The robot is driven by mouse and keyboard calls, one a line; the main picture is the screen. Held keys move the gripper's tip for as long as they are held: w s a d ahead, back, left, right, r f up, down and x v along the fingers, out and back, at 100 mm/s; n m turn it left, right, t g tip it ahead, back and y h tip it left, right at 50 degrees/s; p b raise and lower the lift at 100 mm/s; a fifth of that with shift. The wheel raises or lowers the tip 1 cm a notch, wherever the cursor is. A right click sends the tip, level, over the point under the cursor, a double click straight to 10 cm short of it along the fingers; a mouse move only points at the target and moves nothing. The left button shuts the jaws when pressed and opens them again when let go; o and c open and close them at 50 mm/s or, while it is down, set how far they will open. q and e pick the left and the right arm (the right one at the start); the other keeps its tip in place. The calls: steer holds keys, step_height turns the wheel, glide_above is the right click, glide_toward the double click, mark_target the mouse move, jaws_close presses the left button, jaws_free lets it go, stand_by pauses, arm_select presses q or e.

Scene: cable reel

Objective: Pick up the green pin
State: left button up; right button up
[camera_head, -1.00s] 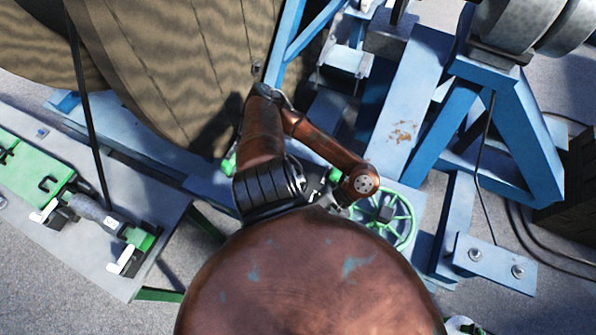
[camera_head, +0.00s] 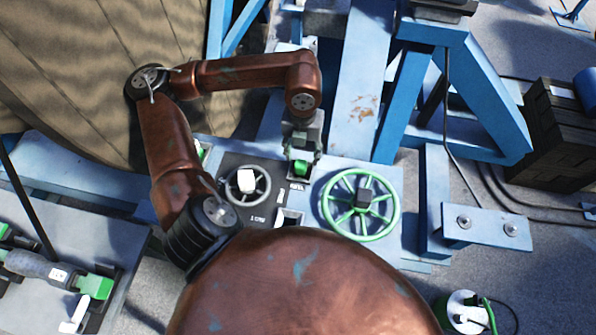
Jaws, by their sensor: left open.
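My left gripper (camera_head: 303,153) points down over the control panel (camera_head: 262,219), at the end of my copper-coloured arm. It is seen from above and its fingers are small in the picture. A small green piece (camera_head: 301,168), which looks like the green pin, shows right at the fingertips. I cannot tell whether the fingers touch it. My right gripper is not in view.
A green handwheel (camera_head: 361,205) stands right of the gripper and a grey handwheel (camera_head: 247,185) left of it. A wooden reel (camera_head: 60,75) fills the upper left. A blue steel frame (camera_head: 480,100) stands at the right, with a dark crate (camera_head: 560,130) beyond.

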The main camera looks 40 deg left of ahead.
mark_target(301, 163)
arm_select(q)
step_height(301, 163, down, 5)
steer(key=shift+s+a+p, duration=0.1)
steer(key=shift+p, duration=0.4)
jaws_close()
stand_by(0.4)
